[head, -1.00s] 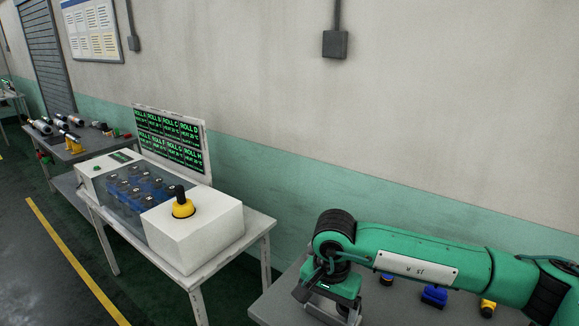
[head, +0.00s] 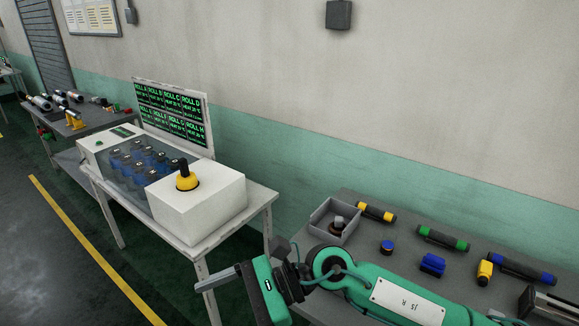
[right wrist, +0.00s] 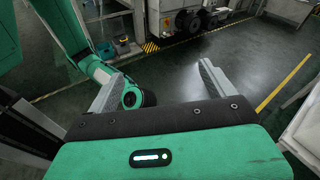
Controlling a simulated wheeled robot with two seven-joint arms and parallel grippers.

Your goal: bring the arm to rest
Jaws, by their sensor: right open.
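My right arm comes in from the lower right of the head view. Its green and black right gripper (head: 238,266) hangs past the left end of the grey workbench, over the gap beside the white machine. The right wrist view shows its two grey fingers (right wrist: 160,85) wide apart with nothing between them and dark floor beyond. My left gripper is out of view.
The grey workbench (head: 364,255) bears a grey open box (head: 334,220), blue and yellow pieces and several dark rolls with coloured bands. The white machine (head: 208,202) with a yellow-based knob (head: 187,181) and a screen (head: 172,113) stands left. Open floor lies at lower left.

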